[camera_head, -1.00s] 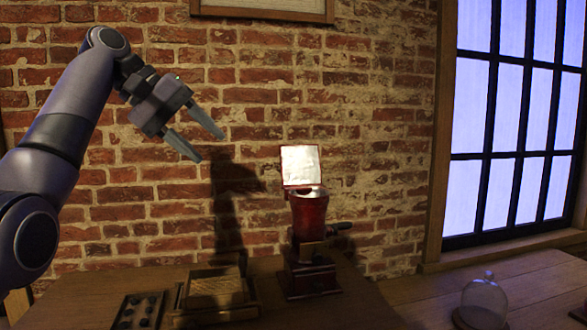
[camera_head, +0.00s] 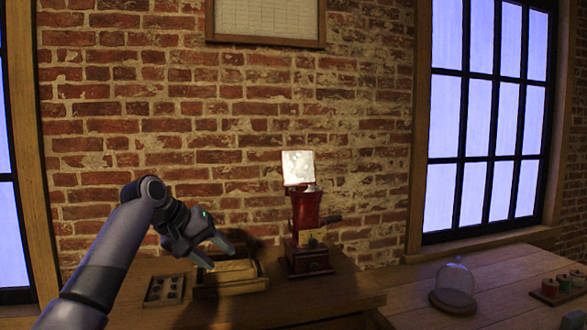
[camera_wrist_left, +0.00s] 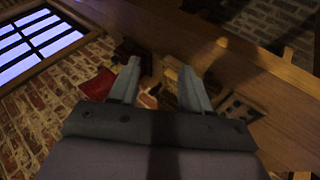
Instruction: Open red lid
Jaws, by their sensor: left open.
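A red grinder-like jar (camera_head: 306,212) stands upright on a dark wooden base at the back of the table. Its square lid (camera_head: 298,168) is raised upright above the jar's mouth, with a pale, shiny face toward me. In the left wrist view a red panel (camera_wrist_left: 98,85), probably this lid, shows left of the fingers. My left gripper (camera_head: 221,258) is open and empty, left of the jar and apart from it, low over the wooden box. Its two fingers also show spread in the left wrist view (camera_wrist_left: 160,68). My right gripper is out of view.
A wooden box (camera_head: 257,285) and a small dark tray with round holes (camera_head: 153,291) sit left of the jar. A glass dome (camera_head: 455,278) and a tray of coloured spools (camera_head: 548,295) stand on the right table. A brick wall is behind.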

